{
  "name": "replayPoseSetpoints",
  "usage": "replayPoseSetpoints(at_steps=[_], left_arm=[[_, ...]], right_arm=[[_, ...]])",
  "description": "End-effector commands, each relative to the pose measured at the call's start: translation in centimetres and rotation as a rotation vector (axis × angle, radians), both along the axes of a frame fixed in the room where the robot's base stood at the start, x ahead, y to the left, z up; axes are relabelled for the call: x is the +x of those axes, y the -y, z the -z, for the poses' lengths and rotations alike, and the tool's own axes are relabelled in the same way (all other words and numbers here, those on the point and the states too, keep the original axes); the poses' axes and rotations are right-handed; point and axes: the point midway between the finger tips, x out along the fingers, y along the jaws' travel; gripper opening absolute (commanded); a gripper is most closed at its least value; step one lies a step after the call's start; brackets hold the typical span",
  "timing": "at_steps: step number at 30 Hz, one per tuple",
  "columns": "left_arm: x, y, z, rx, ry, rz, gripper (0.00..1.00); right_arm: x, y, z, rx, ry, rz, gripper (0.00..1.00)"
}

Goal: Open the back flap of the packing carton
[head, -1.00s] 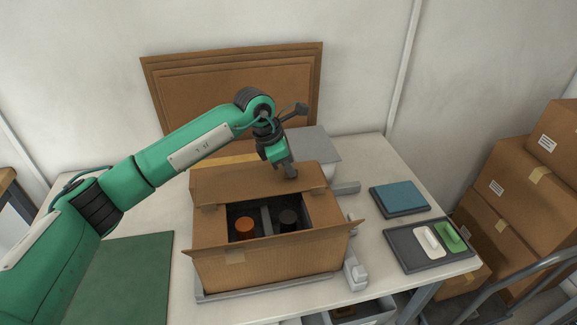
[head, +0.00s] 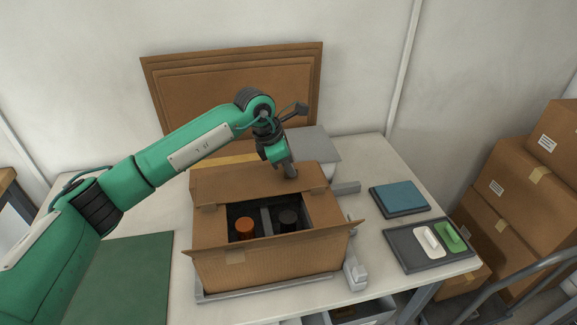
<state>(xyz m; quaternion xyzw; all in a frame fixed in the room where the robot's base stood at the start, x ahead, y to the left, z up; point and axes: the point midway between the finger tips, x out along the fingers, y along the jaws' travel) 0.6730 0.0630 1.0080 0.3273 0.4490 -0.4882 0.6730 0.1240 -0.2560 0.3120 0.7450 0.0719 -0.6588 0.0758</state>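The packing carton (head: 270,265) stands on the table. Its back flap (head: 235,186) leans up and away behind the opening, with a piece of tape at each front corner. Inside the carton are an orange-topped part (head: 244,228) and a dark round part (head: 288,217), with a grey divider between them. My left gripper (head: 291,172) points down at the right part of the back flap, at or very close to it. I cannot tell whether its fingers are open or shut, or whether they touch the flap. My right gripper is not in view.
A grey bracket (head: 355,272) stands at the carton's right. A dark tray (head: 403,250) holds a white and a green piece, with a blue pad (head: 400,197) behind. A green mat (head: 125,275) lies left. Flattened cardboard (head: 232,80) leans on the wall; stacked boxes (head: 510,190) stand right.

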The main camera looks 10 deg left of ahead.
Motion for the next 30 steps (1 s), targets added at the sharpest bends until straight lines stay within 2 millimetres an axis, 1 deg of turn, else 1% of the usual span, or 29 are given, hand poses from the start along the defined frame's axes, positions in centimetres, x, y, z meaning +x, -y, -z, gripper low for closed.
replayPoseSetpoints(at_steps=[8, 14, 20, 30], left_arm=[[0.0, 0.0, -0.1, -0.002, -0.002, 0.0, 0.0], [0.3, -0.1, -0.3, -0.015, -0.046, 0.0, 0.0], [0.8, -0.3, -0.9, -0.052, -0.159, -0.003, 0.0], [2.1, -0.6, -1.9, -0.131, -0.401, -0.002, 0.0]], right_arm=[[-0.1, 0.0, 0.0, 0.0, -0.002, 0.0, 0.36], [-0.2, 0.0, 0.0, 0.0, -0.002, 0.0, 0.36], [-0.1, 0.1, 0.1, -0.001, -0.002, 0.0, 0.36], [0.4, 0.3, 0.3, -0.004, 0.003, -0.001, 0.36]])
